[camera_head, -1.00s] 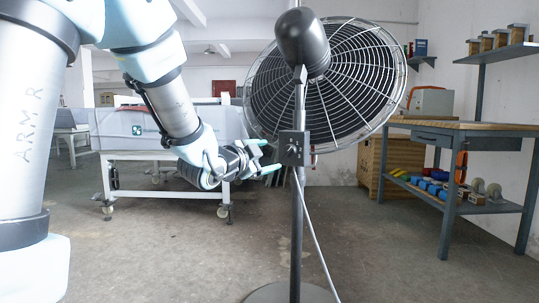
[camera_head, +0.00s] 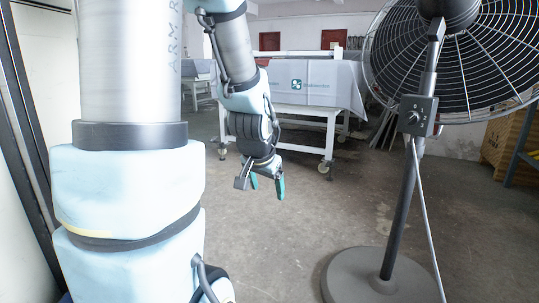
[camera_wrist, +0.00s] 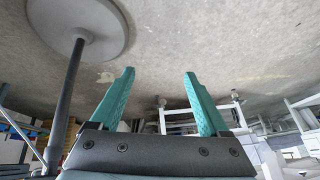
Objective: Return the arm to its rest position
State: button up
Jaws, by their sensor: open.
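My gripper (camera_head: 267,186) hangs from my arm near the middle of the head view, with its green fingers pointing down toward the floor. The gripper is open and empty. My upper arm links fill the left of the head view and hide what lies behind them.
A pedestal fan (camera_head: 418,116) stands to the right of my gripper, its round base (camera_head: 350,278) on the floor. It is apart from the arm. A covered table on casters (camera_head: 318,82) stands behind. The concrete floor (camera_head: 290,235) between is clear.

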jog(key=s+a+f+n+g+y+p, duration=0.1)
jog(key=s+a+f+n+g, duration=0.1)
jog(key=s+a+n+g, duration=0.45)
jog(key=s+r+m+t+p, duration=0.1)
jog(key=s+r+t+p, duration=0.1)
jog(key=r+p, duration=3.6)
jog(key=shift+s+d+m, duration=0.15)
jog(key=shift+s+m, duration=0.2)
jog(key=shift+s, duration=0.25)
jog(key=shift+d, duration=0.1)
